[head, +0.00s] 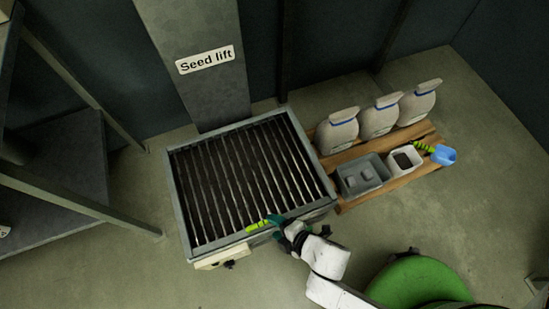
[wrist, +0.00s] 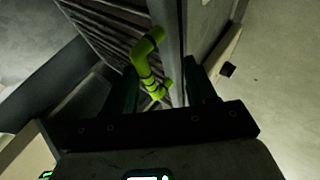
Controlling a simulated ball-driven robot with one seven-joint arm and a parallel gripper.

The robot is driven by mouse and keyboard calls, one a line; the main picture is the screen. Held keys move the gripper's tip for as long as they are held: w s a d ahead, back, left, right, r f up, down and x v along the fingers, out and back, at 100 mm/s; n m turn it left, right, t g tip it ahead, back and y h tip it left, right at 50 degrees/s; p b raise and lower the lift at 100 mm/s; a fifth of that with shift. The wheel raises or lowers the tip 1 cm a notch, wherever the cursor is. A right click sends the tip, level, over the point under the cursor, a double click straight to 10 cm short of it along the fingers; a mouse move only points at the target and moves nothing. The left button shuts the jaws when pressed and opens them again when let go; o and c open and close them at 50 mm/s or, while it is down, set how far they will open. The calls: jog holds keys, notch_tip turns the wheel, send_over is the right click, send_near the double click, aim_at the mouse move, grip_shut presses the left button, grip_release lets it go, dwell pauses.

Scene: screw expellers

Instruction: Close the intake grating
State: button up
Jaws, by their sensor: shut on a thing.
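The intake grating (head: 240,175), a row of dark metal bars, lies within the grey frame of the low intake box (head: 178,205). Its bars also show in the wrist view (wrist: 105,28). A yellow-green handle (head: 256,226) with dark bands is at the grating's front edge; it also shows in the wrist view (wrist: 148,52). My gripper (head: 274,221) is at the front of the box and shut on this handle, whose near end lies between the fingers (wrist: 160,95). I cannot tell whether the grating sits flush in the frame.
A grey "Seed lift" chute (head: 205,95) rises behind the box. To the right, a wooden pallet (head: 400,180) carries three sacks (head: 378,118), a grey bin (head: 362,175), a white tub (head: 405,161) and a blue scoop (head: 443,155). Metal framing (head: 80,205) stands left.

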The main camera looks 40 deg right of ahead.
jog(key=a+p+v, duration=0.1)
jog(key=p+v, duration=0.1)
jog(key=v, duration=0.7)
jog(key=shift+s+d+r+p, duration=0.25)
jog(key=shift+s+d+p, duration=0.1)
jog(key=shift+d, duration=0.05)
jog(key=w+d+r+m+g+h, duration=0.2)
jog(key=w+d+r+m+g, duration=0.1)
jog(key=d+m, duration=0.3)
jog(key=w+d+r+m+g+h, duration=0.1)
jog(key=w+d+r+m+g, duration=0.15)
jog(key=d+m, duration=0.35)
notch_tip(320, 180, up, 27)
jog(key=s+m+g+y+p, duration=0.1)
jog(key=s+m+g+p, duration=0.1)
jog(key=p, duration=1.7)
jog(key=shift+d+f+m+g, duration=0.2)
jog(key=shift+d+m+g, duration=0.3)
jog(key=shift+m, duration=0.3)
